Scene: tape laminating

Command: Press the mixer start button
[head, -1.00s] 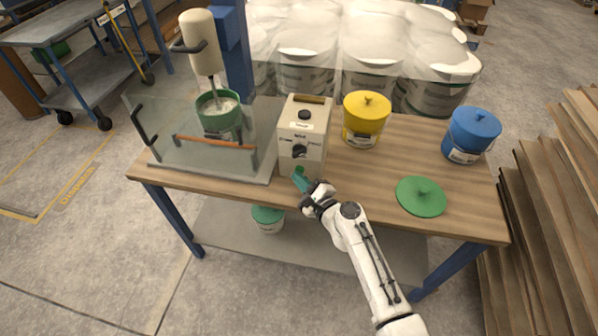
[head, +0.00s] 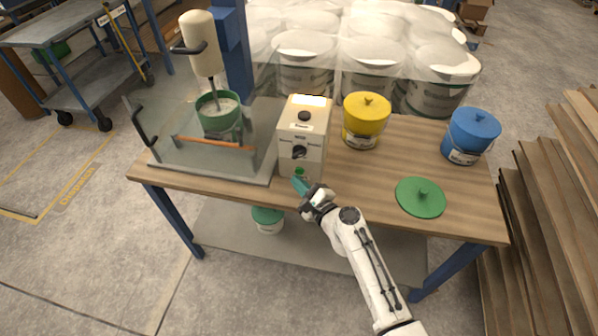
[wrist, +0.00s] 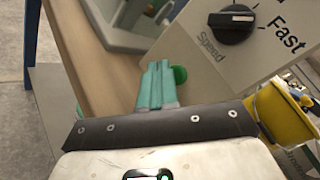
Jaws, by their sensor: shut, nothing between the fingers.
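The mixer control box (head: 303,132) is a pale box near the front middle of the table. Its front face carries a black speed knob (head: 300,152) and a green button (head: 300,173) low down. My gripper (head: 297,183) is just in front of and below that green button. In the wrist view the green fingers (wrist: 157,70) are shut together and empty, and the button (wrist: 180,74) shows just to their right; I cannot tell whether they touch. The mixer (head: 202,48) stands at the left with its whisk down in a green bucket (head: 218,112).
A clear guard (head: 190,130) with a black handle surrounds the bucket. A yellow bucket (head: 365,122), a blue bucket (head: 470,137) and a green lid (head: 420,197) sit to the right. The table (head: 360,180) is bare between box and lid.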

